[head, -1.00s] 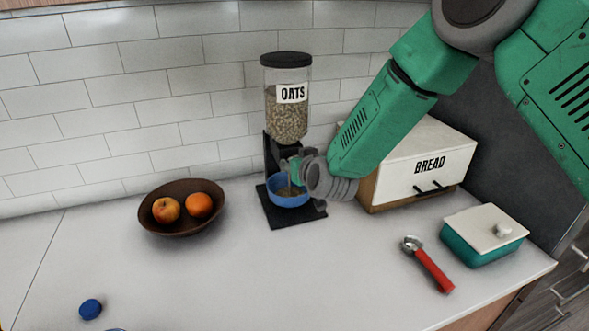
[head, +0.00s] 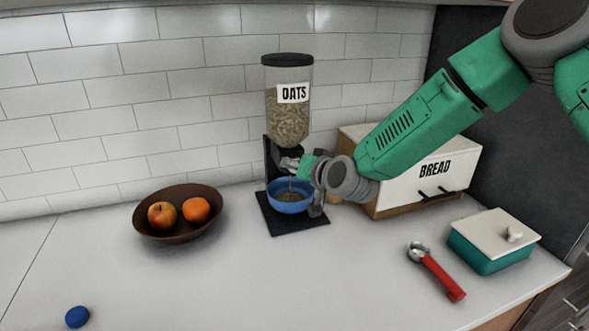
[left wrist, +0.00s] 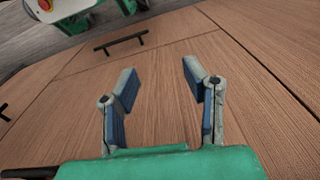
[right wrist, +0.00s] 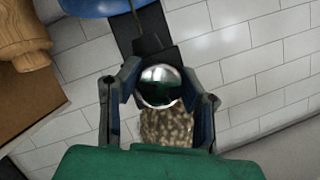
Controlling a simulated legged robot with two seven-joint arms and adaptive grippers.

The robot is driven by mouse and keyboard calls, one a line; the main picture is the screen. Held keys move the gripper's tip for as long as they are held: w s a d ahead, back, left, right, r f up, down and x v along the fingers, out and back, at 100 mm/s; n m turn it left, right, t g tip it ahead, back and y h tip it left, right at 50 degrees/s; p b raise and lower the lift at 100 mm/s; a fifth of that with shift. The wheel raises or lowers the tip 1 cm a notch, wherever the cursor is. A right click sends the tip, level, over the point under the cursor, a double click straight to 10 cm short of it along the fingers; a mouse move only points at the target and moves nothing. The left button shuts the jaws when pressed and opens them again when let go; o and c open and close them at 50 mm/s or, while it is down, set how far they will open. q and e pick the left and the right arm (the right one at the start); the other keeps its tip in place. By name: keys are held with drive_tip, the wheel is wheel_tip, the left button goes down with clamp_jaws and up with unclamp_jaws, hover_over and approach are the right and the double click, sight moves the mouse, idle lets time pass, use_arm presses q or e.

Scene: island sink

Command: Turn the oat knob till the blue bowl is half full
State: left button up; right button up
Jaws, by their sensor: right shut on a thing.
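The oat dispenser (head: 288,118), a clear canister with a black lid and an OATS label, stands against the tiled wall. The blue bowl (head: 289,206) sits on its black base under the outlet. A thin stream of oats falls into the bowl, where oats cover the bottom; the exact level is hard to read. My right gripper (head: 292,164) is shut on the shiny silver oat knob (right wrist: 161,86), which shows between its fingers in the right wrist view. My left gripper (left wrist: 161,79) is open and empty, facing wooden cabinet fronts, outside the head view.
A brown bowl (head: 150,228) with two fruits stands left. The bread box (head: 424,172) is behind my right arm. A teal lidded dish (head: 486,256) and a red-handled scoop (head: 440,275) lie right. A blue cap (head: 77,316) is front left. The front middle counter is clear.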

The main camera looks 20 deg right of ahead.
drive_tip(key=shift+f, duration=0.15)
drive_tip(key=o, duration=1.2)
drive_tip(key=shift+d, duration=0.1)
drive_tip(key=v, duration=1.2)
